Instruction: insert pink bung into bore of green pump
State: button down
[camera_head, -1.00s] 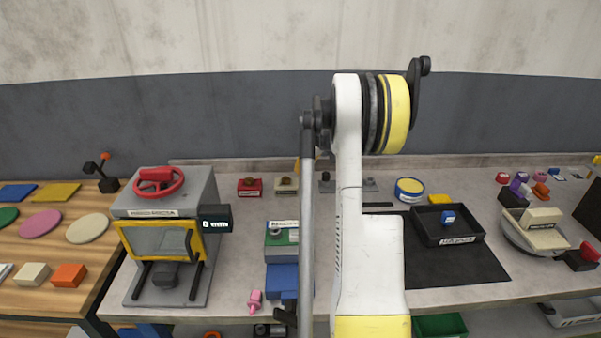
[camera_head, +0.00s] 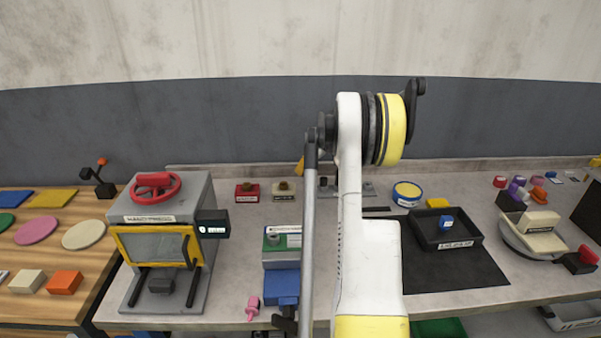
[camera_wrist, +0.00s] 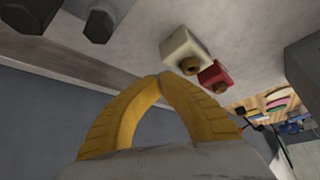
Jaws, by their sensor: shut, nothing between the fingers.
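The pink bung (camera_head: 253,307) stands near the front edge of the bench, left of my arm. The green pump (camera_head: 292,241) sits on the bench behind it, with a grey round fitting on top and a blue part in front; my arm covers its right side. I cannot see into its bore. My gripper (camera_wrist: 158,76) is shut and empty in the wrist view, its yellow fingertips together. In the head view only a bit of yellow finger shows beside my arm, near the back of the bench. Neither bung nor pump is clear in the wrist view.
A press with a red wheel (camera_head: 155,186) stands left of the bung. A red block (camera_head: 247,192) and a cream block (camera_head: 284,189) with brass knobs sit at the back, near my fingers. A black tray (camera_head: 447,238) lies right. Bench between press and pump is clear.

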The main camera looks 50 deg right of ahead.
jog(key=shift+w+d, duration=0.1)
jog(key=shift+d, duration=0.2)
jog(key=c, duration=2.1)
grip_release()
jog(key=shift+c, duration=0.2)
jog(key=o, duration=0.4)
jog(key=shift+r, duration=0.1)
jog(key=v, duration=1.2)
